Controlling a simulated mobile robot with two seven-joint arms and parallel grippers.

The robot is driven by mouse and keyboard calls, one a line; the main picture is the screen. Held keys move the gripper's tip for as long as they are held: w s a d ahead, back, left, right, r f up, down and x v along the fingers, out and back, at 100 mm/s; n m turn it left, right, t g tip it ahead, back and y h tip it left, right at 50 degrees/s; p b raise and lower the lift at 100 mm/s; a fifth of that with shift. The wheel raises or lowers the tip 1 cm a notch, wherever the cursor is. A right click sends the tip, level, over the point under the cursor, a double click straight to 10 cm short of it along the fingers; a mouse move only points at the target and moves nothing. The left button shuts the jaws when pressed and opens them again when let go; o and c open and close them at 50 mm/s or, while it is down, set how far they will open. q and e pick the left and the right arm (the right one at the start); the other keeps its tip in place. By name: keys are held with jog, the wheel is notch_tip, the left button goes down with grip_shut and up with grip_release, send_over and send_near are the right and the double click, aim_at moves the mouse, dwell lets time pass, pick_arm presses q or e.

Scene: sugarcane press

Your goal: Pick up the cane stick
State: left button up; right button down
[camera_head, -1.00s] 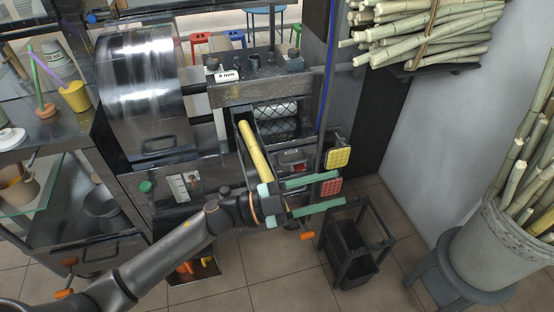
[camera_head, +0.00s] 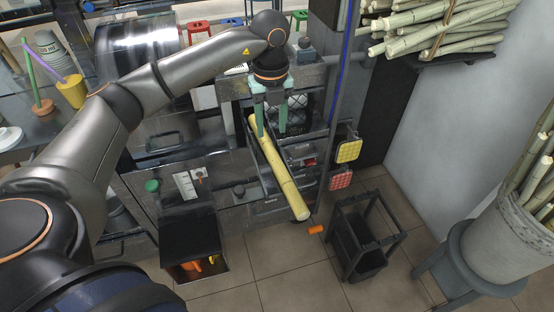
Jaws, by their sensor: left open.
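A yellow cane stick (camera_head: 280,170) lies tilted in the feed chute of the press (camera_head: 300,90), its lower end sticking out toward the front. My left gripper (camera_head: 271,130) points down over the upper part of the stick, with its two green fingers spread. One finger overlaps the stick's upper end in the picture; I cannot tell whether it touches. My right gripper is not in view.
Bundled cane (camera_head: 430,28) lies on a shelf at the upper right. A pot of cane (camera_head: 505,240) stands on a stool at the right. A black bin frame (camera_head: 362,240) stands on the floor. Yellow (camera_head: 348,151) and red (camera_head: 341,178) pads sit right of the chute.

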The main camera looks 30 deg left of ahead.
pick_arm(q)
send_over(271, 157)
jog(key=f, duration=0.6)
jog(key=shift+s+d, duration=0.2)
jog(key=shift+d, duration=0.05)
jog(key=f, duration=0.3)
jog(key=f+p, duration=0.1)
jog(key=f, duration=0.1)
jog(key=shift+w+a+f, duration=0.15)
jog(key=shift+a+f, duration=0.1)
jog(key=shift+a, duration=0.05)
jog(key=shift+r, duration=0.1)
grip_shut()
